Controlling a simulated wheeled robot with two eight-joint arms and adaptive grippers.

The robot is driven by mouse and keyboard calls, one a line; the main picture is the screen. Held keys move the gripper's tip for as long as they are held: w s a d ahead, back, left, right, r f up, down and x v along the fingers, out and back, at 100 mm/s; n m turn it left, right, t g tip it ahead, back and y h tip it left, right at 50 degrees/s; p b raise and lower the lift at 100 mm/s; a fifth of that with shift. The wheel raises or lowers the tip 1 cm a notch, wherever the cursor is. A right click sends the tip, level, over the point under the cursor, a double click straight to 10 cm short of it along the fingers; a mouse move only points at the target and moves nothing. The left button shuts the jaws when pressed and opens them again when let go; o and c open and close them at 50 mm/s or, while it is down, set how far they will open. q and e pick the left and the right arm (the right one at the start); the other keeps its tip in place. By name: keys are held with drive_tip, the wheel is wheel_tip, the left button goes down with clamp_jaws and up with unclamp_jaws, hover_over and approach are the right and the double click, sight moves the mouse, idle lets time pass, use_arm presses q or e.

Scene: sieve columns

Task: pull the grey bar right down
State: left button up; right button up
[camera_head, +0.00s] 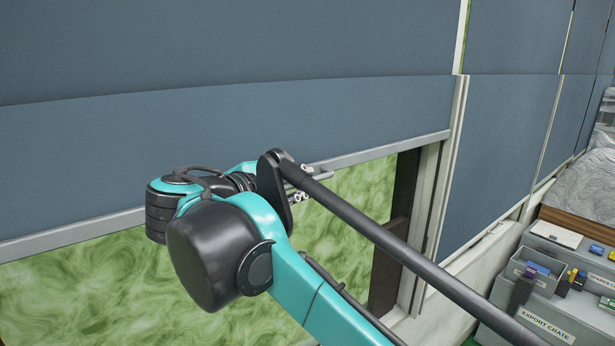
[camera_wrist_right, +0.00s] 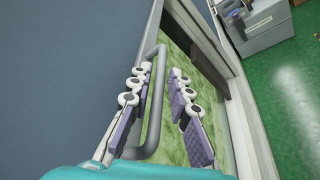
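A blue-grey blind hangs over a window, with a pale grey rail (camera_head: 80,230) along its lower edge that slants up to the right. In the right wrist view a grey bar (camera_wrist_right: 156,92), bent at its ends like a handle, stands out at the blind's lower edge. My right gripper (camera_wrist_right: 160,76) is open, with one purple-padded finger row on each side of this bar. A gap shows between the bar and the right-hand finger; I cannot tell whether the left-hand one touches. In the head view my wrist hides most of the bar and fingers. My left gripper is out of view.
Green marbled glass (camera_head: 70,290) shows below the rail. A pale window frame (camera_head: 440,180) stands to the right. Grey crates (camera_head: 555,300) with small items stand at the lower right. Green floor (camera_wrist_right: 285,100) is clear in the wrist view. A dark rod crosses the head view.

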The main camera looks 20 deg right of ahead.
drive_tip(key=shift+w+d+f, duration=0.15)
drive_tip(key=shift+w+d, duration=0.35)
clamp_jaws()
